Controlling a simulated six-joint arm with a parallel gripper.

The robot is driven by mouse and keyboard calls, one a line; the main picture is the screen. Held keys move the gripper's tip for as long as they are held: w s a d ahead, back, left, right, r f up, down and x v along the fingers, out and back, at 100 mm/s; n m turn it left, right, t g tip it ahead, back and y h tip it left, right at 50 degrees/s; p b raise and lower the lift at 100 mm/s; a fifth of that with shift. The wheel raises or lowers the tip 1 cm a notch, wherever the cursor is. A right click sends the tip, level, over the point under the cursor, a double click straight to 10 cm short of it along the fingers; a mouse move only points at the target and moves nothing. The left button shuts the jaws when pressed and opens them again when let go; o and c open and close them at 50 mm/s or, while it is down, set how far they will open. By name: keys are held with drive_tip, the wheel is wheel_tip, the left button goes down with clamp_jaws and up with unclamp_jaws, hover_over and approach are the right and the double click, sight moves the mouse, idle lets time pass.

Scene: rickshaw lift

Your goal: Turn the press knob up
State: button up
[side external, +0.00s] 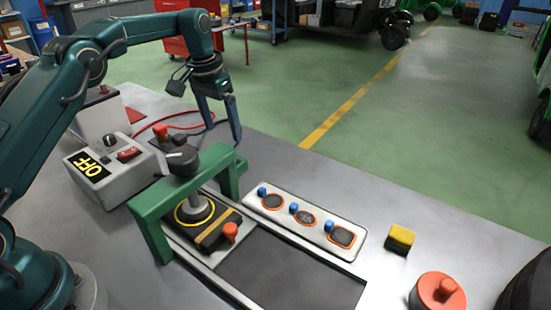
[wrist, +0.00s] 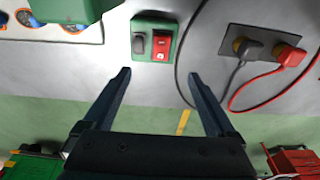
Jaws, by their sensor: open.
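I cannot tell which knob is the press knob. My gripper (side external: 225,134) is open, empty and pointing down, above and behind the press. In the wrist view my open fingers (wrist: 160,75) have a green panel with a grey switch (wrist: 138,44) and a red switch (wrist: 162,45) beyond their tips.

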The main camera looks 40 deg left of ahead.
drive_tip(key=shift+f, duration=2.25)
